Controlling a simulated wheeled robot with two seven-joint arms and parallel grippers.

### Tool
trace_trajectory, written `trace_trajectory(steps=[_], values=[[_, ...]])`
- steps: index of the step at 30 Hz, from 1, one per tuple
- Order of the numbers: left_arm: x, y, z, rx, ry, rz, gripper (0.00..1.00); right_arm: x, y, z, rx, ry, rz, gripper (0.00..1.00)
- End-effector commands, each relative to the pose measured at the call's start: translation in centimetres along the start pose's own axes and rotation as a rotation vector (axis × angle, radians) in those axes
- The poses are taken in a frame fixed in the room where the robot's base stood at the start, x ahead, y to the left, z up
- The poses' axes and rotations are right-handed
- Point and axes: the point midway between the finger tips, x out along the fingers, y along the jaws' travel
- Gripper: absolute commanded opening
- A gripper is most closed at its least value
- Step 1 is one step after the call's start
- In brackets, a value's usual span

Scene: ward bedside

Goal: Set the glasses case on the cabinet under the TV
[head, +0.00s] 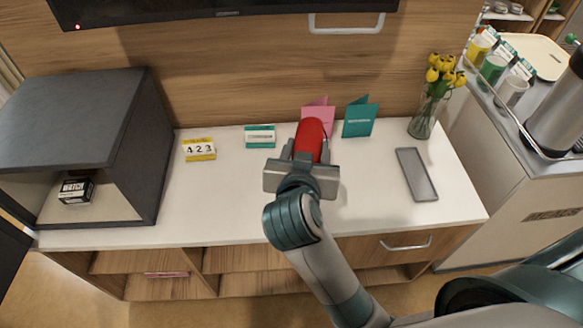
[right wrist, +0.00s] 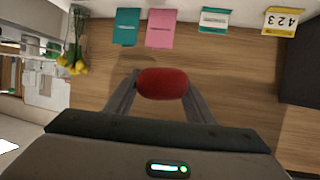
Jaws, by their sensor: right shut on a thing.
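The red glasses case (head: 310,137) is held between the fingers of my right gripper (head: 304,158), over the white top of the cabinet (head: 235,205) under the TV (head: 200,8). In the right wrist view the red case (right wrist: 162,83) sits between the two fingertips of my right gripper (right wrist: 161,92), against a wood background. The gripper is shut on it. I cannot tell the gap between the case and the top. My left gripper is not in view.
A vase of yellow tulips (head: 424,115) and a grey tray (head: 416,174) are at right. A grey open-fronted cabinet (head: 135,130) is at left.

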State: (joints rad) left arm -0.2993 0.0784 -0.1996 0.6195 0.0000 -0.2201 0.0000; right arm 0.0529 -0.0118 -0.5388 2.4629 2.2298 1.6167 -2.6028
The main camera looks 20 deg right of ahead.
Motion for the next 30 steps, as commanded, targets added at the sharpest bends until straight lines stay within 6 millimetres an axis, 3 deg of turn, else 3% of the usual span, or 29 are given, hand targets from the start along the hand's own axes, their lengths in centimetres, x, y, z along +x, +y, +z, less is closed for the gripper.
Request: trace_trajectory(steps=[8,13,17,24,30], values=[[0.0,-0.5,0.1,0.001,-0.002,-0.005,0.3,0.0,0.0,0.0,0.0,0.0,0.0,0.25],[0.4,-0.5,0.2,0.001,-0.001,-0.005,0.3,0.2,-0.1,1.5,-0.014,0.007,-0.012,0.25],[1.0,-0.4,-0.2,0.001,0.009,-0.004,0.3,0.4,-0.4,4.7,-0.038,0.016,-0.044,0.25],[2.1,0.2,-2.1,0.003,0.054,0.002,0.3,-0.2,-1.0,12.7,-0.08,0.013,-0.151,0.25],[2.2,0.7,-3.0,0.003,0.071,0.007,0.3,-0.9,-1.2,15.7,-0.088,0.0,-0.202,0.25]])
